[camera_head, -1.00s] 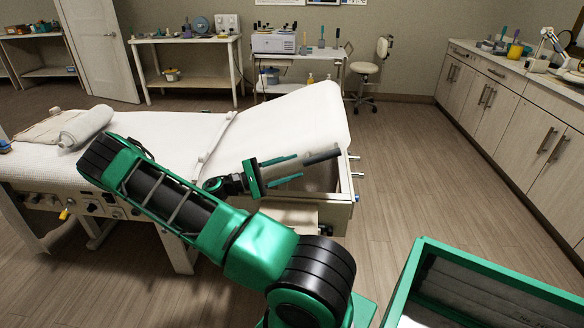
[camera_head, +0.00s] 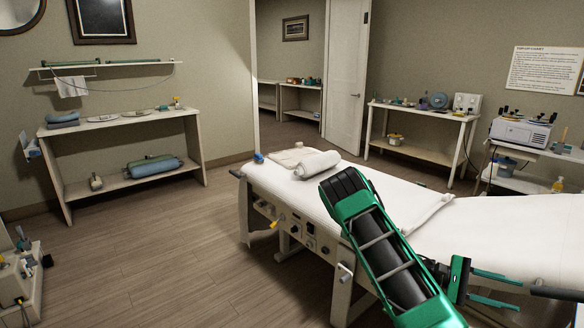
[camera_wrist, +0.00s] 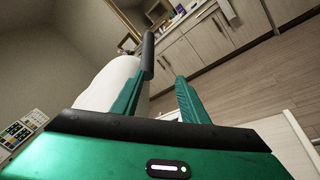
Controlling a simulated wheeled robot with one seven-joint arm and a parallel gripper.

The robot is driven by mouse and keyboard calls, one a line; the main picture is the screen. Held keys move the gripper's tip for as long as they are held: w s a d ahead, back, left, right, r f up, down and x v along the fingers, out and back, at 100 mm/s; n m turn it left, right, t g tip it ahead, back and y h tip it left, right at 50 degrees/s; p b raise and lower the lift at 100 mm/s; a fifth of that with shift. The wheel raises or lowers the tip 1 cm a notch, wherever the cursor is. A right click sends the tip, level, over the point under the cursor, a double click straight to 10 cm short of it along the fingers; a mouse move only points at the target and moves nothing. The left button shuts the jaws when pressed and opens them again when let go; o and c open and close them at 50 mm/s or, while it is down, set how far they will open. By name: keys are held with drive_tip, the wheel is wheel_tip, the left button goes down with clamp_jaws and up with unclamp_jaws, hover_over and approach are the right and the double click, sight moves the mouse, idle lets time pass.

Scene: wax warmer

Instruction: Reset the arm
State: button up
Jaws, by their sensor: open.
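My gripper (camera_head: 519,295) is at the lower right of the head view, beside the white treatment bed (camera_head: 480,225), with its two green fingers apart. In the wrist view the fingers (camera_wrist: 158,82) are spread with nothing between them. A dark cylinder (camera_head: 560,293) lies just beyond the fingertips; it also shows in the wrist view (camera_wrist: 147,57) past the left finger. I cannot tell what it is fixed to. My arm crosses in front of the bed in the head view.
A rolled towel (camera_head: 316,164) lies on the bed. A shelf table (camera_head: 130,118) stands at the left wall, with open floor (camera_head: 180,255) before it. Another table (camera_head: 425,112) and a trolley (camera_head: 530,150) stand at the back. In the wrist view, cabinets (camera_wrist: 205,38) line the far side.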

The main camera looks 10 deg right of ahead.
drive_tip(key=s+a+r+m+t+y, duration=0.2)
drive_tip(key=s+a+r+t+y, duration=0.2)
drive_tip(key=a, duration=0.4)
drive_tip(key=s+a+r+m+t+y, duration=0.2)
drive_tip(key=s+a+r+t+y, duration=0.2)
drive_tip(key=a, duration=0.5)
drive_tip(key=s+a+r+m+t+y, duration=0.2)
drive_tip(key=s+a+r+t+y, duration=0.2)
drive_tip(key=a, duration=0.4)
drive_tip(key=shift+s+a+r+t+y, duration=0.15)
drive_tip(key=shift+s+r+t+y, duration=0.3)
drive_tip(key=shift+y, duration=0.45)
drive_tip(key=shift+r, duration=0.1)
drive_tip(key=shift+w+f+g, duration=0.25)
drive_tip(key=shift+w, duration=0.45)
